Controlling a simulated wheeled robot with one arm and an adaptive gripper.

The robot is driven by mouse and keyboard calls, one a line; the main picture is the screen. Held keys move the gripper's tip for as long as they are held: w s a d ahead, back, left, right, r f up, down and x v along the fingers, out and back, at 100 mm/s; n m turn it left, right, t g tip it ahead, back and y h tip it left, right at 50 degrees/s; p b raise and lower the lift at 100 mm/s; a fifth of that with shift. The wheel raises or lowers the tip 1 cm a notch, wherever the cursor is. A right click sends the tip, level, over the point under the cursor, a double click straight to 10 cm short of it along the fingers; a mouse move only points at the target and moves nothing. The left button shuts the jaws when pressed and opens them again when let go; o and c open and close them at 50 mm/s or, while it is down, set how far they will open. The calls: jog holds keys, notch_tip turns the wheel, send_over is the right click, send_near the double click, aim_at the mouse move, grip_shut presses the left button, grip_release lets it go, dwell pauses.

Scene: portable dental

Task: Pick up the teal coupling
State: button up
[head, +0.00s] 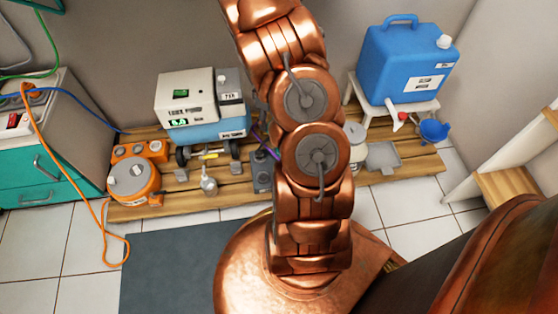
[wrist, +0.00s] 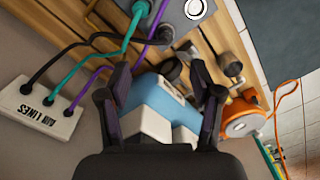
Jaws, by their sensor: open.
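In the wrist view, a teal hose (wrist: 99,66) runs from the white AIR LINES block (wrist: 36,107) up to a teal coupling (wrist: 139,9) at the top edge, by a grey box (wrist: 190,12). The coupling is partly cut off by the frame. A black hose and a purple hose run beside the teal one. My gripper (wrist: 166,80) is open, its two dark fingers apart, with nothing held between them. The coupling is beyond the fingertips, up and slightly left. In the head view my arm hides the gripper and the coupling.
A white and blue machine (head: 205,105) stands on the wooden pallet (head: 190,203), and appears behind my fingers in the wrist view. An orange canister (head: 133,181) is left of it. A blue water tank (head: 405,62) stands on a white stool at right. Tiled floor lies in front.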

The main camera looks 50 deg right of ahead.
jog(key=shift+n, duration=0.5)
jog(key=d+f+b, duration=0.1)
jog(key=f, duration=0.4)
jog(key=d+f+b, duration=0.2)
jog(key=f, duration=0.3)
jog(key=s+d+f+b, duration=0.1)
jog(key=f+b, duration=0.1)
jog(key=f, duration=0.3)
jog(key=shift+d+f, duration=0.15)
jog(key=shift+d, duration=0.25)
jog(key=shift+a+f+b, duration=0.15)
jog(key=shift+f+b, duration=0.8)
jog(key=shift+f, duration=0.95)
jog(key=shift+a+f+b, duration=0.1)
jog(key=shift+f+b, duration=0.85)
jog(key=shift+f, duration=0.9)
jog(key=shift+c, duration=0.3)
grip_shut()
